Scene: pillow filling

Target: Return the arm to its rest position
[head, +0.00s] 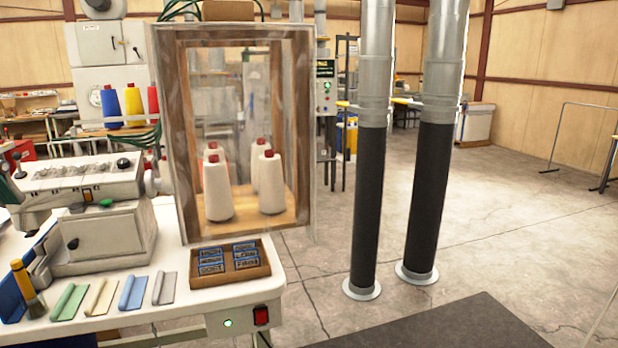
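Neither of my arms nor either gripper shows in the head view. Their pose and what they may hold cannot be seen.
A white work table (285,299) at left bears a sewing machine (100,235), a glass-fronted cabinet (180,150) with white thread cones, a label tray (262,265) and coloured strips. Two pipes (370,200) (428,200) stand on the floor. Open floor (520,240) lies right.

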